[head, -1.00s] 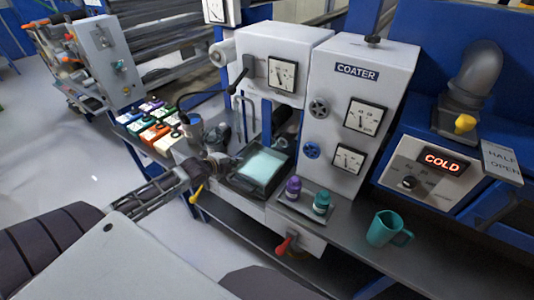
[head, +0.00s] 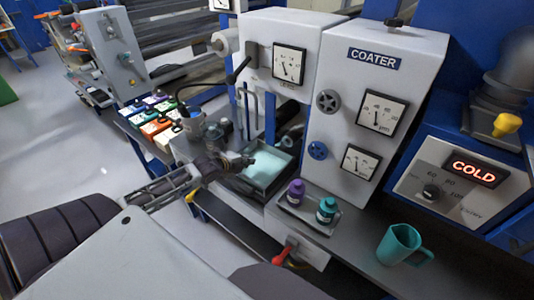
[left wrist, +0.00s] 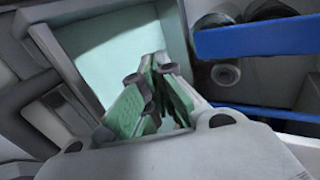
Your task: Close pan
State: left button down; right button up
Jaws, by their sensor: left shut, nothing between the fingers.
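The pan (head: 264,168) is a dark square tray with pale teal liquid in it, at the foot of the coater (head: 375,100). It juts out from the front of the machine. My left gripper (head: 236,163) is shut and empty at the pan's left front side, partly covering that edge. In the left wrist view, the closed fingers (left wrist: 155,88) lie over the teal surface of the pan (left wrist: 112,50). I cannot tell whether they touch the pan. My right gripper is not in view.
Purple and teal bottles (head: 326,209) stand on a small tray right of the pan. A teal mug (head: 399,244) is on the bench further right. A red-handled valve (head: 284,252) sits below the bench edge. Coloured boxes (head: 155,125) lie at the left.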

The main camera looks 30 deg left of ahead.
pick_arm(q)
jog(key=shift+w, duration=0.2)
send_near(270, 151)
jog(key=shift+w+d+f+b, duration=0.1)
jog(key=shift+w+f, duration=0.15)
jog(key=shift+f, duration=0.3)
jog(key=shift+w+a+f+b, duration=0.1)
jog(key=shift+w+f, duration=0.15)
jog(key=shift+f, duration=0.3)
jog(key=shift+w+d+f+b, duration=0.1)
jog(key=shift+w+f, duration=0.15)
jog(key=shift+f, duration=0.3)
jog(key=shift+w+d, duration=0.15)
jog(key=shift+w, duration=1.75)
jog(key=shift+w+f, duration=0.1)
jog(key=shift+w, duration=0.05)
jog(key=shift+w, duration=0.1)
